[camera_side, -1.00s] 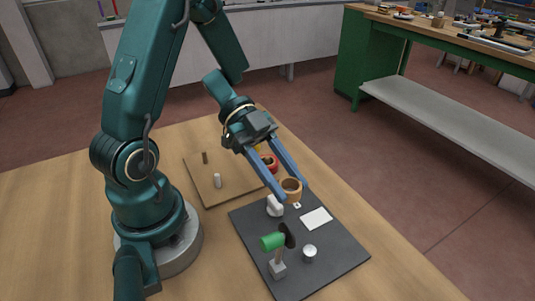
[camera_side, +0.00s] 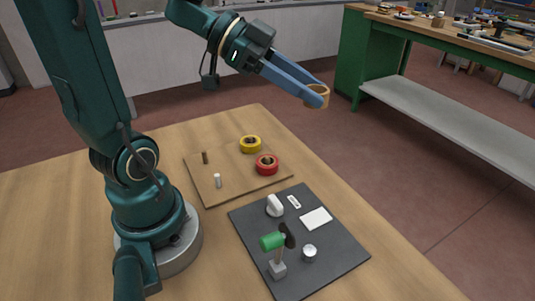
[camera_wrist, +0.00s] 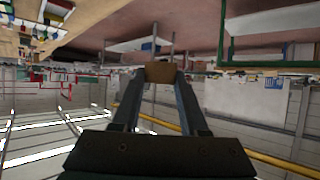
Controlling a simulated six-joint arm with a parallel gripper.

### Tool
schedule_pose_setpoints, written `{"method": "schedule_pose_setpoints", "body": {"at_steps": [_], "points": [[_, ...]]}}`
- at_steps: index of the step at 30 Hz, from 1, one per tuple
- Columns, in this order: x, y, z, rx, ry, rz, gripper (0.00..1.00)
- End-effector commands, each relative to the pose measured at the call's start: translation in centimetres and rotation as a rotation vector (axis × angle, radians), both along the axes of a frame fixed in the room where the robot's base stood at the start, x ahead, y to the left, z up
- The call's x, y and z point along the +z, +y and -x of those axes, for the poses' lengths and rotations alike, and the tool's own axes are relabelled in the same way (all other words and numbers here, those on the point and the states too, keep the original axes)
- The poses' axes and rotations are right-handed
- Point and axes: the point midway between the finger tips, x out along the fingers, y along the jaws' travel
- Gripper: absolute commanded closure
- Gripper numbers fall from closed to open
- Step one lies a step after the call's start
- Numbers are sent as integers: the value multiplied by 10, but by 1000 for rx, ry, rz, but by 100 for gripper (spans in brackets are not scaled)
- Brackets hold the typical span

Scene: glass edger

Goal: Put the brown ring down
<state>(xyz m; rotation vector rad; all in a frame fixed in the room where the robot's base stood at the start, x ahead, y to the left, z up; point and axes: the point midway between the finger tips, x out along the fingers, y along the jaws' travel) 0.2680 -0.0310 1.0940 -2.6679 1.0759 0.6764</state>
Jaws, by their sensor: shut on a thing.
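The brown ring (camera_side: 317,95) is between the fingertips of my gripper (camera_side: 315,94), which is shut on it. The ring is high in the air, out past the right edge of the wooden table in the side view. My gripper points right and slightly down there. In the wrist view the ring (camera_wrist: 160,72) shows as a brown block between the fingertips of my gripper (camera_wrist: 160,80), with the room behind it.
A light wooden board (camera_side: 233,187) carries a yellow ring (camera_side: 250,144), a red ring (camera_side: 267,164), a brown peg (camera_side: 205,157) and a white peg (camera_side: 218,181). A dark mat (camera_side: 335,258) holds a green-headed tool (camera_side: 272,241), a white knob (camera_side: 275,205) and a metal cylinder (camera_side: 310,252). Bare table lies around both.

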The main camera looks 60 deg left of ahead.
Motion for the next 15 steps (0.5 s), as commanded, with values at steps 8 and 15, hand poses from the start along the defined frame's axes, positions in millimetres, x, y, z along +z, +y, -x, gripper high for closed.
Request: {"method": "schedule_pose_setpoints", "body": {"at_steps": [8, 15], "points": [[31, 19, -14, 343, -4, -2, 100], [34, 30, -20, 457, 1, 1, 100]]}}
